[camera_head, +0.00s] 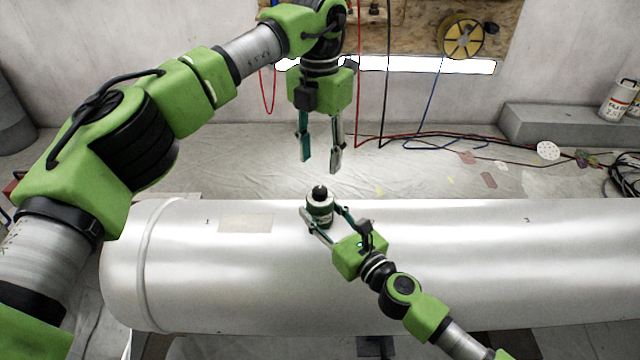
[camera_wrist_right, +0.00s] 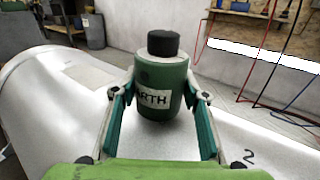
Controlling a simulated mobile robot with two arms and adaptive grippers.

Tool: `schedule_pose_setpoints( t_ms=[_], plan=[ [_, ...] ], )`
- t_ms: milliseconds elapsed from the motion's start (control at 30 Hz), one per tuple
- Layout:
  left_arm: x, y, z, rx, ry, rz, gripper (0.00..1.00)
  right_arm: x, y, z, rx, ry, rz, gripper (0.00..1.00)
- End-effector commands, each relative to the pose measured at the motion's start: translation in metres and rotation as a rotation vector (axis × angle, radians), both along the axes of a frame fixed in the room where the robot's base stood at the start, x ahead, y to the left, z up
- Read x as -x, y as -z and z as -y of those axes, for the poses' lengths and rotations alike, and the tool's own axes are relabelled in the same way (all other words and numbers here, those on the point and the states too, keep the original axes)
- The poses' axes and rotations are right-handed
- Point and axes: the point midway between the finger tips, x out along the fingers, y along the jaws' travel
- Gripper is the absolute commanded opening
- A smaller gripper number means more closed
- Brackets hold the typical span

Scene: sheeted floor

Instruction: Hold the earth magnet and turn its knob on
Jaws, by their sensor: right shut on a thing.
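The earth magnet (camera_head: 319,211) is a green cylinder with a black knob (camera_head: 319,192) on top. It stands upright on a large metal pipe (camera_head: 450,255). In the right wrist view the magnet (camera_wrist_right: 162,83) shows a white label, partly hidden, reading "ARTH", and the black knob (camera_wrist_right: 163,43). My right gripper (camera_head: 322,222) is shut on the magnet, with a finger on each side of its body. My left gripper (camera_head: 320,165) hangs above the magnet, pointing down. Its fingers are apart and empty, clear of the knob.
Red, black and blue cables (camera_head: 420,138) hang from the wall and lie behind the pipe. A yellow spool (camera_head: 462,36) hangs on the back board. A grey block (camera_head: 560,125) with cans (camera_head: 618,100) stands at the right. The pipe top beside the magnet is clear.

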Motion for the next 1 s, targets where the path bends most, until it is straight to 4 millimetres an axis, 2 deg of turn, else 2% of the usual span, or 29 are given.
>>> schedule_pose_setpoints(
  t_ms=[33,200,400,567,833,967,1000],
  plan=[
    [0.001,0.013,-0.001,-0.001,0.000,-0.004,0.40,0.000,0.000,0.000,0.000,0.000,0.000,0.10],
    [0.001,0.046,0.000,-0.002,-0.001,-0.002,0.40,0.000,0.000,0.000,0.000,0.000,0.000,0.10],
    [0.000,0.073,0.000,-0.001,-0.002,-0.001,0.40,0.000,0.000,0.000,0.000,0.000,0.000,0.10],
    [0.000,0.082,0.000,-0.001,-0.002,0.001,0.40,0.000,0.000,0.000,0.000,0.000,0.000,0.10],
    [0.000,0.083,0.000,-0.001,-0.002,0.001,0.40,0.000,0.000,0.000,0.000,0.000,0.000,0.10],
    [0.000,0.083,0.000,-0.001,-0.002,0.001,0.06,0.000,0.000,0.000,0.000,0.000,0.000,0.10],
    [0.000,0.083,0.000,-0.001,-0.002,0.001,0.01,0.000,0.000,0.000,0.000,0.000,0.000,0.10]
  ],
)
